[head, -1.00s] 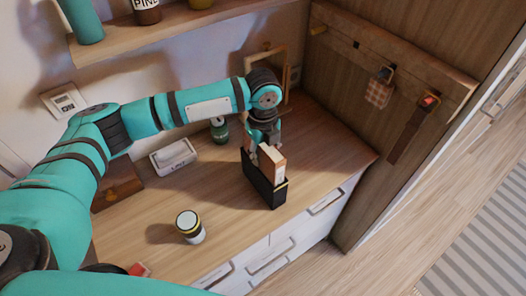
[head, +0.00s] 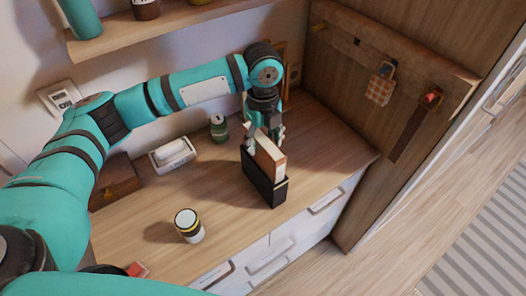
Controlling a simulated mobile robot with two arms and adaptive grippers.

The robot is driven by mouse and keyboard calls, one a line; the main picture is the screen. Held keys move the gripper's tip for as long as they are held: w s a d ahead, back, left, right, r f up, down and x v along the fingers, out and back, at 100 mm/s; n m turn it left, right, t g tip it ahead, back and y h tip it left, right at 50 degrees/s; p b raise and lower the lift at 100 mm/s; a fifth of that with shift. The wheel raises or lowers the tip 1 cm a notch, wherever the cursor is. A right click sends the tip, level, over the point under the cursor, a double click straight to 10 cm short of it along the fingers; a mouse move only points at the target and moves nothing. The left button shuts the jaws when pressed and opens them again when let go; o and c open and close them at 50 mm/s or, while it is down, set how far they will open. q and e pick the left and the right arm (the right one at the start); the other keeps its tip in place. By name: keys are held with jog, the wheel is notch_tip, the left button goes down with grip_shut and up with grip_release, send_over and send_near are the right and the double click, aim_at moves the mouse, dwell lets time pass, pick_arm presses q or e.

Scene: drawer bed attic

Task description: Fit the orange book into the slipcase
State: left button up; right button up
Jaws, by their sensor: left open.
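The orange book (head: 270,158) stands upright in the black slipcase (head: 263,183), its upper part sticking out above the case. Its pale side and orange-brown edge show. The slipcase stands on the wooden top of the drawer unit near its front right. My left gripper (head: 264,138) is open at the top of the book, pointing down, with fingers near the book's upper back end. Whether a finger touches the book cannot be told. My right gripper is not in view.
A white tissue box (head: 173,155), a green jar (head: 218,128) and a brown wooden box (head: 116,182) stand behind to the left. The top between is clear.

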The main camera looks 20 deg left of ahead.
pick_arm(q)
notch_tip(320, 180, up, 8)
jog(key=shift+f+b, duration=0.15)
jog(key=shift+b, duration=0.6)
jog(key=shift+f, duration=0.1)
